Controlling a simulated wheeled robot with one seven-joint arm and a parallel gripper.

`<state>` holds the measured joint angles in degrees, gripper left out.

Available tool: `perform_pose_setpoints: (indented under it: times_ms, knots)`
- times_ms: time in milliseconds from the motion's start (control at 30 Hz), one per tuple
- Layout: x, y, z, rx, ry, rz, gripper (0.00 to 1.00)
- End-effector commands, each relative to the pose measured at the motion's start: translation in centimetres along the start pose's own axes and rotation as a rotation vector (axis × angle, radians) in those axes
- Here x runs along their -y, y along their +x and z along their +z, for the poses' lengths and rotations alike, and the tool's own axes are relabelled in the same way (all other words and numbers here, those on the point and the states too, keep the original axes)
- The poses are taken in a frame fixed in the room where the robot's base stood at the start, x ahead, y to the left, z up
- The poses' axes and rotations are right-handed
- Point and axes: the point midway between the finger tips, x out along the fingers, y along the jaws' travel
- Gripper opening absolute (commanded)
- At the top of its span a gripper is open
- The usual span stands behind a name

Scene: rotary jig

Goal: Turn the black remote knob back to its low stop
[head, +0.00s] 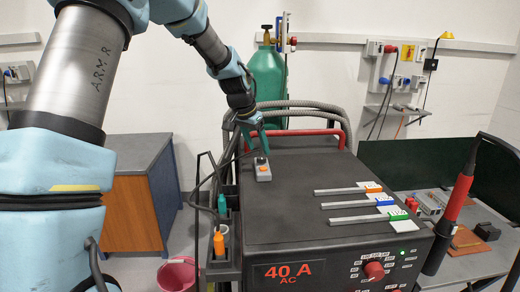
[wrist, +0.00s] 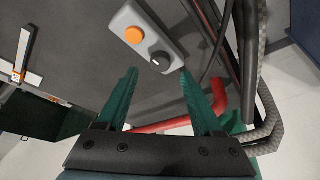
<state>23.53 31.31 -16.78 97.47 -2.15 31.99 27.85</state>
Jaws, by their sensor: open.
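The grey remote box (head: 263,174) sits on top of the black machine, near its left edge. In the wrist view the remote box (wrist: 138,27) carries an orange button (wrist: 134,35) and the black knob (wrist: 160,62), which has a pale pointer mark. My gripper (wrist: 180,75) has its two green fingers apart, with nothing between them. The knob lies just past the fingertips, roughly between them in the picture; I see no contact. In the head view my gripper (head: 262,150) is over the knob end of the box and hides the knob.
The black machine (head: 330,180) has a 40 A display, a red front knob (head: 374,270) and a red rail (head: 290,134) at the back. Metal strips with coloured ends (head: 350,204) lie on top. A green cylinder (head: 268,75) and hoses stand behind. A torch (head: 458,200) stands at right.

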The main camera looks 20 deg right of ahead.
Motion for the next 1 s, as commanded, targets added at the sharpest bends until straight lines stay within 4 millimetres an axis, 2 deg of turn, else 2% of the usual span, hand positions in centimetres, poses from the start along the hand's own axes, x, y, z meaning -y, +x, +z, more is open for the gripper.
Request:
perform_pose_setpoints:
  times_ms: [133,300,633,1000]
  knots:
    - [-0.1,2.0,0.0,0.003,0.0,0.002,0.68]
    - [-0.1,3.4,0.0,0.001,0.0,0.001,0.68]
    - [0.0,3.8,0.0,0.0,0.0,-0.001,0.67]
    - [0.0,3.7,0.0,0.0,-0.001,-0.001,0.25]
